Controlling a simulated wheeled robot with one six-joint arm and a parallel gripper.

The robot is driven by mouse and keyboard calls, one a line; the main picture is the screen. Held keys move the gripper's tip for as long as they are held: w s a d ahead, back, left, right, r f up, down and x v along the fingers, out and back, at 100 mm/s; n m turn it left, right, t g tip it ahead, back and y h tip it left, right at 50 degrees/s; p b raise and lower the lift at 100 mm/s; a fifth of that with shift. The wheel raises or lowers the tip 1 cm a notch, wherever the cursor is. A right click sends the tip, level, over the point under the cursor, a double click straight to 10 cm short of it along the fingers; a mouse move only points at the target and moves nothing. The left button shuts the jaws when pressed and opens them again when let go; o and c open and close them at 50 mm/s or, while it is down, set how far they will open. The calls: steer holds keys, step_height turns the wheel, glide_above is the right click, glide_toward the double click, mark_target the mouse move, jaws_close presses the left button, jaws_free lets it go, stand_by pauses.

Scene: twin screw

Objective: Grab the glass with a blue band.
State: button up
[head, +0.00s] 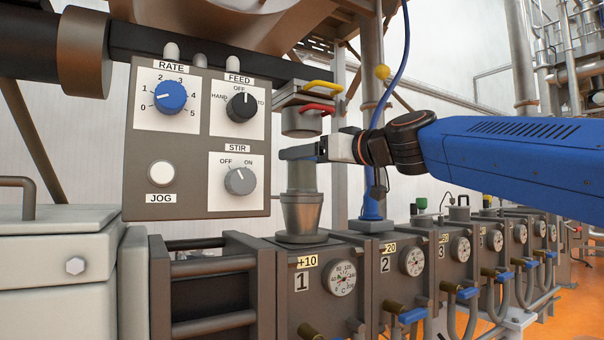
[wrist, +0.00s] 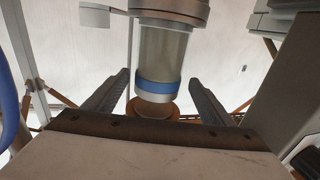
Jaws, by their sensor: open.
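The glass with a blue band (wrist: 160,88) is a greyish see-through cylinder standing between my two fingers in the wrist view. Its blue band lies near the lower picture end of the cylinder, next to a brownish disc. In the head view the glass (head: 301,177) stands upright on a flared metal neck (head: 302,215) above unit 1. My gripper (head: 285,153) reaches in from the right across its upper part, and its finger hides the band there. My gripper (wrist: 158,76) is open, with a visible gap between the glass and each finger.
A control panel (head: 190,205) with knobs stands just left of the glass. A metal fitting with red and yellow handles (head: 302,121) hangs close above my gripper. Several gauge units line up to the right.

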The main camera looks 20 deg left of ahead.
steer(key=shift+x, duration=3)
steer(key=shift+w+d, duration=0.1)
steer(key=shift+w, duration=0.05)
steer(key=c, duration=1.3)
